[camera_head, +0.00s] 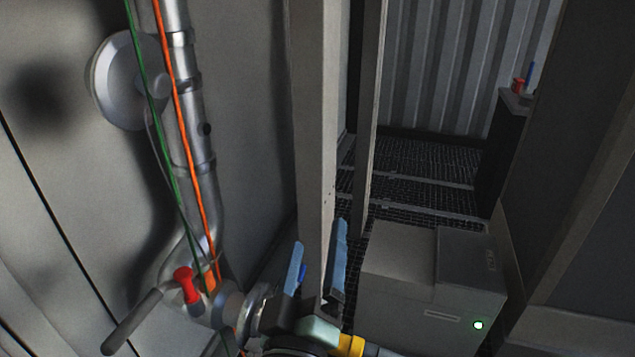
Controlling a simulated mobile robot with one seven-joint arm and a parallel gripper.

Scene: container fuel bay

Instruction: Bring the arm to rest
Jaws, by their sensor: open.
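My gripper (319,240) is at the bottom centre of the head view. Its two blue fingers stand apart and point up and away from me. I see nothing between them. The left finger looks slimmer and the right one longer. The gripper's base is partly cut off by the bottom edge of the picture.
A grey box (400,262) with a green light stands close to the right of the gripper. An upright post (312,120) rises behind the fingers. Beyond lies dark floor grating (415,165) before a corrugated wall (430,70). A small red object (518,85) sits on a ledge at right.

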